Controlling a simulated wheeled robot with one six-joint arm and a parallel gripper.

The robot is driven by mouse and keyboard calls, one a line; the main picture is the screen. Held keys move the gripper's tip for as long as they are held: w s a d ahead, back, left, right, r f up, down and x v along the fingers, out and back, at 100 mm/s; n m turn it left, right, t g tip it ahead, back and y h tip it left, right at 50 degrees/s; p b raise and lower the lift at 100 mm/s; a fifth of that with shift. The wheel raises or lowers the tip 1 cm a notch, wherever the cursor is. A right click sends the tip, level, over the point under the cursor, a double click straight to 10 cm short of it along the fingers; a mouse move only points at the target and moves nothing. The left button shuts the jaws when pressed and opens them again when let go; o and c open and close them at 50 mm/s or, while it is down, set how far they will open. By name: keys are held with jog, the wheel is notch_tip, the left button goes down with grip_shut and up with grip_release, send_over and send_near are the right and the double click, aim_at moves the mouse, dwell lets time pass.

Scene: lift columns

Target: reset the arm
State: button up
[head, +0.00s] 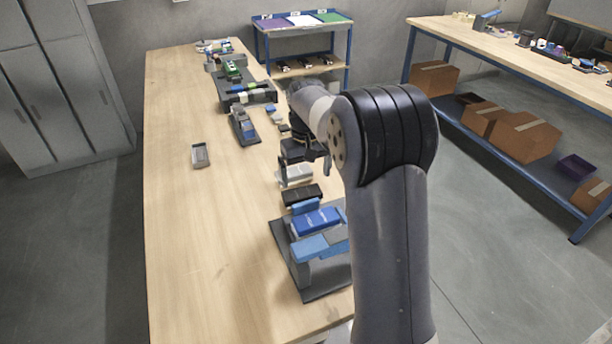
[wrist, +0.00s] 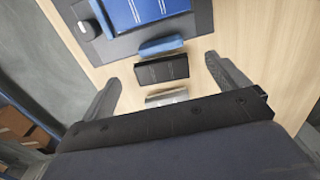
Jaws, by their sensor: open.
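My arm rises at the right of the head view and bends over the long wooden table (head: 180,240). My gripper (head: 305,165) hangs above the table's right side, partly hidden by my arm. In the wrist view my gripper (wrist: 165,85) is open, its two fingers wide apart. Nothing is held between them. A black block (wrist: 162,70) and a grey-white block (wrist: 166,97) show in the gap between the fingers. Whether the fingers touch anything cannot be told.
Blue parts (head: 318,220) sit on a dark base plate (head: 310,293) near the table's front. A small grey tray (head: 200,155) lies left of centre. Other devices (head: 243,125) stand farther back. A shelved bench (head: 500,50) is at right, lockers (head: 60,90) at left. The table's left side is mostly clear.

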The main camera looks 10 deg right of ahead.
aim_at(306, 204)
notch_tip(306, 204, down, 11)
jog(key=shift+f+p, duration=0.1)
jog(key=shift+p, duration=0.6)
jog(key=shift+s+d+r, duration=0.15)
jog(key=shift+s+r, duration=0.05)
jog(key=shift+s, duration=0.45)
